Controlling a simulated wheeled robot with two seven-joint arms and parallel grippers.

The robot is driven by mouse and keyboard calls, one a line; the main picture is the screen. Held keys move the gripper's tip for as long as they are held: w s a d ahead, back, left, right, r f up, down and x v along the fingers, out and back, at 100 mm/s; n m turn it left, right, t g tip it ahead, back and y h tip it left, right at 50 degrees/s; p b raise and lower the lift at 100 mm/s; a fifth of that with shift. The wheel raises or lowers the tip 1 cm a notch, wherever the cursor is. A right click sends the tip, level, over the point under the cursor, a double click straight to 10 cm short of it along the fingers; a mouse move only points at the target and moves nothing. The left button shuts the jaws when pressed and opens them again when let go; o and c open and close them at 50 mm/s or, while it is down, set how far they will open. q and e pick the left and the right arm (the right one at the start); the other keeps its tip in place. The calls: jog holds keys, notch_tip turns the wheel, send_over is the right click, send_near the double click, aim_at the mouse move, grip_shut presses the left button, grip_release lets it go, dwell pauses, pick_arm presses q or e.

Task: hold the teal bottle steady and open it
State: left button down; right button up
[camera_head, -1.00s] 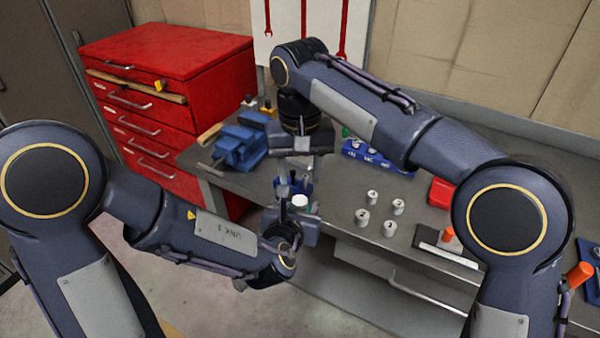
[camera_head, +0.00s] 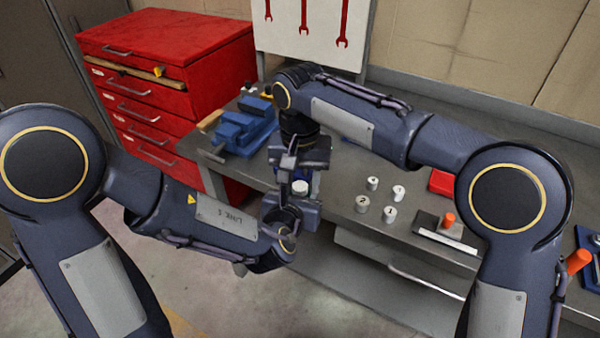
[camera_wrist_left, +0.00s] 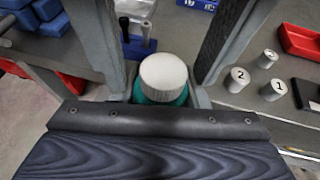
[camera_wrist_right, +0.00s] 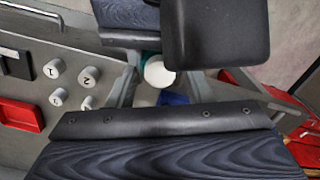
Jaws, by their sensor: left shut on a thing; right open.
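The teal bottle with its white ribbed cap (camera_wrist_left: 164,74) stands between the fingers of my left gripper (camera_wrist_left: 165,92), which is shut on its body. In the head view the white cap (camera_head: 300,187) shows just above my left gripper (camera_head: 292,208). Most of the bottle's teal body is hidden by the left gripper.
Several numbered white cylinders (camera_head: 389,214) stand on the grey workbench (camera_head: 340,200). A blue vise (camera_head: 240,128) is at the bench's left end, beside a red drawer cabinet (camera_head: 165,40). A red bin (camera_head: 441,182) and an orange-handled tool (camera_head: 448,220) lie to the right.

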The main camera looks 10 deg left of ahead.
jog(key=shift+c, duration=0.5)
jog(key=c, duration=0.9)
jog(key=n, duration=0.6)
jog(key=o, duration=1.1)
jog(key=shift+r, duration=0.1)
